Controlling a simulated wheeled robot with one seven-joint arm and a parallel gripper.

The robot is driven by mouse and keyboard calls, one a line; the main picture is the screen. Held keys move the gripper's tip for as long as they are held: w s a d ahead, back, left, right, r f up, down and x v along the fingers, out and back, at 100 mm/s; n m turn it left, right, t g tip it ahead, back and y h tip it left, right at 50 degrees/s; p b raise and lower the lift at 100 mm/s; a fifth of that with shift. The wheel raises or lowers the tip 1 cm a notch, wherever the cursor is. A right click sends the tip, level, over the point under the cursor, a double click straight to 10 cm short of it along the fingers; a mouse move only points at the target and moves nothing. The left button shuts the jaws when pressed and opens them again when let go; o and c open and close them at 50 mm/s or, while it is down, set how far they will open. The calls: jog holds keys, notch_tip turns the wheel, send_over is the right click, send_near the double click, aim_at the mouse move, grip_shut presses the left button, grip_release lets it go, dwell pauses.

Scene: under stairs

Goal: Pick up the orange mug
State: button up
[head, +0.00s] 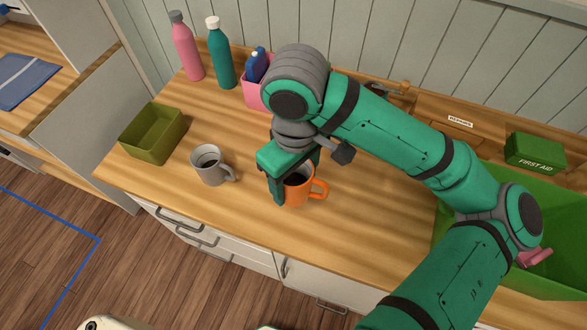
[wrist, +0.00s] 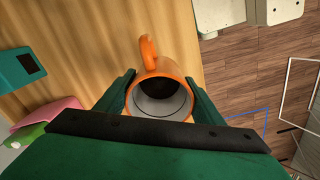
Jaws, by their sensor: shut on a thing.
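The orange mug (head: 307,190) stands upright on the wooden counter, near its front edge, with its handle to the right in the head view. In the wrist view the orange mug (wrist: 151,62) lies between my two fingers, mouth toward the camera and handle pointing up. My gripper (head: 297,180) is shut on the mug from above, one finger on each side of its body. In the wrist view the fingers of my gripper (wrist: 160,98) press at its left and right sides. Whether the mug's base touches the counter is hard to tell.
A grey mug (head: 209,165) stands to the left, and an olive bin (head: 152,134) beyond it. Pink (head: 187,46) and teal (head: 219,54) bottles and a pink container (head: 253,95) stand at the back. A large green bin (head: 450,203) and a first aid box (head: 535,150) are at the right.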

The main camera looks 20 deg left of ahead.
jog(key=shift+s+d+r, duration=0.3)
jog(key=shift+s, duration=0.35)
jog(key=shift+s+d+r, duration=0.25)
jog(key=shift+s+r, duration=0.1)
jog(key=shift+s, duration=0.25)
jog(key=shift+s+d+r, duration=0.3)
jog(key=shift+s, duration=0.35)
